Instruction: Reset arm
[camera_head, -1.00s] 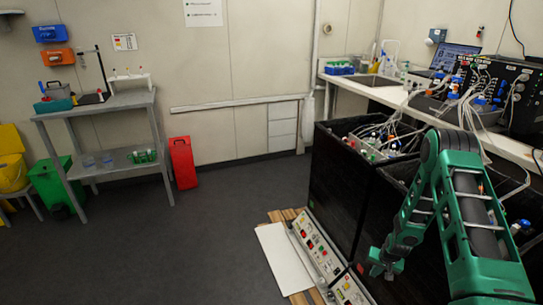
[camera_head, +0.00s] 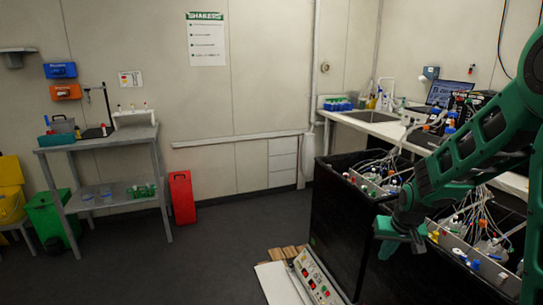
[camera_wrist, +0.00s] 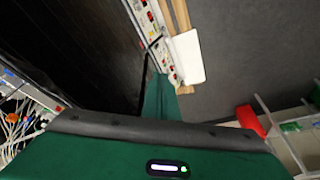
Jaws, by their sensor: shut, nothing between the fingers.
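My green arm enters from the right in the head view and reaches over the black shaker bioreactors (camera_head: 345,222). My gripper (camera_head: 388,250) hangs beside the front top edge of the shakers, shut and empty. In the wrist view, my gripper's green finger part (camera_wrist: 160,98) points toward the shaker's control panel (camera_wrist: 158,45) and the floor. I cannot tell the exact gap between the gripper and the shaker.
A bench (camera_head: 365,122) with a sink and a laptop (camera_head: 450,94) stands behind the shakers. Tubes and bottles (camera_head: 480,235) fill the shaker tops. A grey shelf table (camera_head: 95,141) and red box (camera_head: 182,197) stand at left. The floor (camera_head: 215,250) between is clear.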

